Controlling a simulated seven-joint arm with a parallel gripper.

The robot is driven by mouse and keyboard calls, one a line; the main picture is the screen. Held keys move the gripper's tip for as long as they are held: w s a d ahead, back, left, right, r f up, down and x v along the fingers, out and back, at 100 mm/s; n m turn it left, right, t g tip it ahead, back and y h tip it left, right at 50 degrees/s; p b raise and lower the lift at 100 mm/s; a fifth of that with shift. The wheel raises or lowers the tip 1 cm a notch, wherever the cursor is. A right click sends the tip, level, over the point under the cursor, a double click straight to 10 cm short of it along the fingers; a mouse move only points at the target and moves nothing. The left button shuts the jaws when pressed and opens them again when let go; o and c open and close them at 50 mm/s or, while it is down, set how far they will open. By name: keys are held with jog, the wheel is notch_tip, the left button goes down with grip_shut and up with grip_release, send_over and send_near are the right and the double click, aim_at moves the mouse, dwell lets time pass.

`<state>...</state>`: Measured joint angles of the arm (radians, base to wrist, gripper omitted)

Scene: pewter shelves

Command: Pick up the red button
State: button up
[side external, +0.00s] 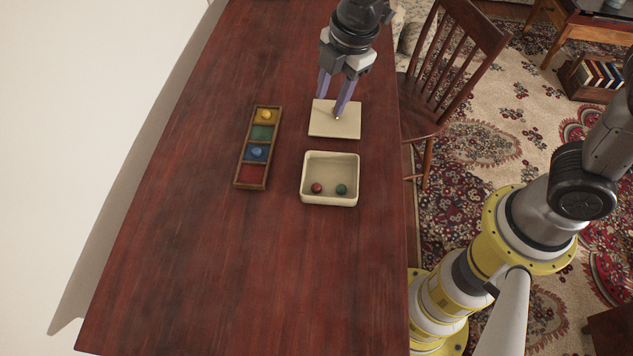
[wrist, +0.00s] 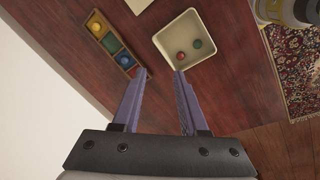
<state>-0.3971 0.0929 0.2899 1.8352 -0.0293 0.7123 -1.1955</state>
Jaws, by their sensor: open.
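The red button (side external: 317,188) is a small round piece lying in the cream open box (side external: 330,202) on the table. A green button (side external: 341,189) lies just to its right in the same box. In the wrist view the red button (wrist: 181,56) is in the box, beyond my fingertips. My gripper (side external: 332,106) is open and empty. In the side view it hangs over the cream flat square (side external: 325,130), behind the box. It is apart from the red button.
A wooden tray (side external: 237,187) with several coloured compartments lies left of the box; a yellow piece (side external: 265,116) and a blue piece (side external: 257,152) sit in it. The front of the table (side external: 230,280) is clear. A wooden chair (side external: 445,75) stands at the right edge.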

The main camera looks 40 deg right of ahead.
jog(key=s+a+f+n+g, duration=0.15)
jog(key=a+f, duration=0.25)
jog(key=f, duration=0.4)
send_over(317, 186)
jog(key=shift+h, duration=0.4)
notch_tip(317, 186, down, 6)
jog(key=shift+s+d+f, duration=0.1)
jog(key=shift+d+f, duration=0.05)
jog(key=shift+f, duration=3.3)
jog(key=shift+c, duration=0.3)
grip_shut()
